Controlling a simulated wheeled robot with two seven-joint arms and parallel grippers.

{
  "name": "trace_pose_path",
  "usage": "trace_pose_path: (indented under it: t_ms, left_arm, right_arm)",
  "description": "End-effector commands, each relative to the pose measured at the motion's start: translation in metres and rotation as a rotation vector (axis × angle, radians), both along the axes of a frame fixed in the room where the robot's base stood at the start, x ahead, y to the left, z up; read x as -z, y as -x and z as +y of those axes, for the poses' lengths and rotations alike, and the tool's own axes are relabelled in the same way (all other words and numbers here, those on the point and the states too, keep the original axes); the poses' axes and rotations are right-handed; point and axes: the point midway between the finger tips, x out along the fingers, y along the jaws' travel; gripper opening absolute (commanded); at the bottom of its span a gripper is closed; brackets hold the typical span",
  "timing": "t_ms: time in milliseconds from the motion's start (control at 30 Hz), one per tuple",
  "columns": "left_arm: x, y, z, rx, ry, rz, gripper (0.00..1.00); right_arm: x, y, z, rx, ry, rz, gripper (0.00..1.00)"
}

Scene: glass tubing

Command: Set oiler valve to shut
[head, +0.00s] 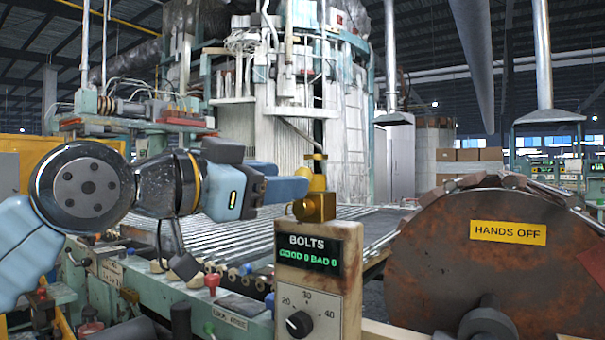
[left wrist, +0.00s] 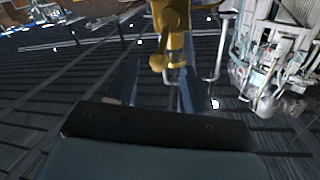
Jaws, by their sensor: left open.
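The oiler valve (head: 316,205) is a yellow brass fitting on top of the box with the BOLTS display. A darker knob tops its upper part in the head view. My left gripper (head: 292,180) comes in from the left, level with the valve's upper part, its fingers close beside it. In the left wrist view the valve (left wrist: 172,22) shows beyond the fingers (left wrist: 163,82), with a rounded yellow end pointing down toward the gap between them. The fingers are apart and hold nothing. I cannot tell whether a finger touches the valve. My right gripper is out of view.
The BOLTS box (head: 318,275) has a lit display and a dial (head: 299,324) below. A rusty drum (head: 490,275) marked HANDS OFF stands close on the right. A roller conveyor (head: 225,240) and machine levers lie behind and below my left arm.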

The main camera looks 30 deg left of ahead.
Motion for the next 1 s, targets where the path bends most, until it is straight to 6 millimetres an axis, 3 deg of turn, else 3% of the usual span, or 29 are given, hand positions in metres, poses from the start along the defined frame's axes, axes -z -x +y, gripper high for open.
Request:
trace_pose_path:
  t_ms: [100, 300, 667, 1000]
  left_arm:
    - [-0.001, -0.024, -0.006, 0.0, 0.0, 0.002, 0.51]
    - [-0.001, -0.046, -0.012, 0.0, 0.001, 0.001, 0.51]
    - [0.0, -0.051, -0.013, -0.001, 0.001, -0.001, 0.49]
    - [0.0, -0.051, -0.013, 0.0, 0.001, 0.0, 0.0]
  right_arm:
    - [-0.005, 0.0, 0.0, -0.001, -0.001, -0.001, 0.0]
    - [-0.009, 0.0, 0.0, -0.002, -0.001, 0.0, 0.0]
    - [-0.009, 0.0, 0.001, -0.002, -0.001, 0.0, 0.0]
    - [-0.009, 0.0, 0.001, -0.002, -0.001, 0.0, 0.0]
